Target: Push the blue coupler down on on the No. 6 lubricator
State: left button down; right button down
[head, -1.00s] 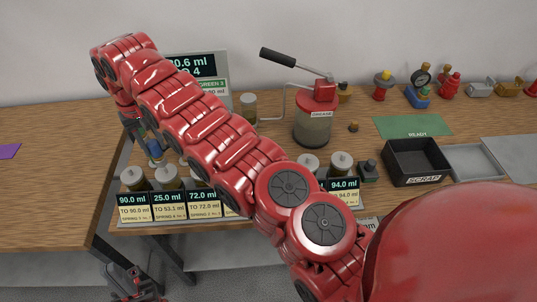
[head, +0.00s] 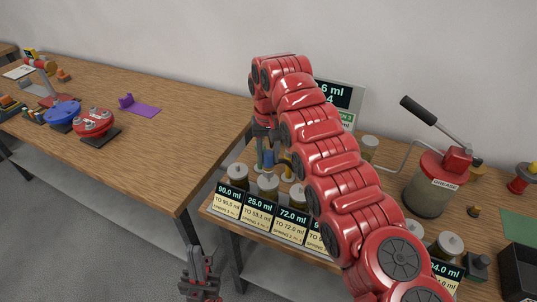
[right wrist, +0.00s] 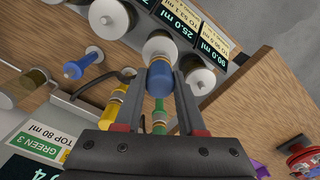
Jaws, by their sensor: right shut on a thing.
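My right gripper (right wrist: 160,100) is shut on the blue coupler (right wrist: 160,78), with one finger on each side of it. A tan band and a green part show behind the coupler. In the right wrist view the coupler's end overlaps the lubricator (right wrist: 160,46) behind the 25.0 ml display; I cannot tell whether they touch. The same lubricator shows in the head view (head: 268,184), with the coupler (head: 268,158) small behind it. No lubricator number is readable, so I cannot tell which is No. 6. My left gripper (head: 200,275) hangs low in front of the bench; its jaw opening is unclear.
Other lubricators stand along the display row, including one at 90.0 ml (head: 238,173). A yellow coupler (right wrist: 115,105) is close beside my right gripper. A grease pump (head: 430,190) stands to the right. A second table (head: 170,130) at left has free room.

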jog(key=shift+f, duration=0.15)
jog(key=shift+f+b, duration=1.05)
jog(key=shift+f, duration=0.2)
jog(key=shift+c, duration=2.1)
grip_release()
jog(key=shift+r, duration=0.1)
notch_tip(320, 180, up, 5)
jog(key=p, duration=0.3)
jog(key=shift+r+p, duration=0.1)
jog(key=shift+p, duration=0.25)
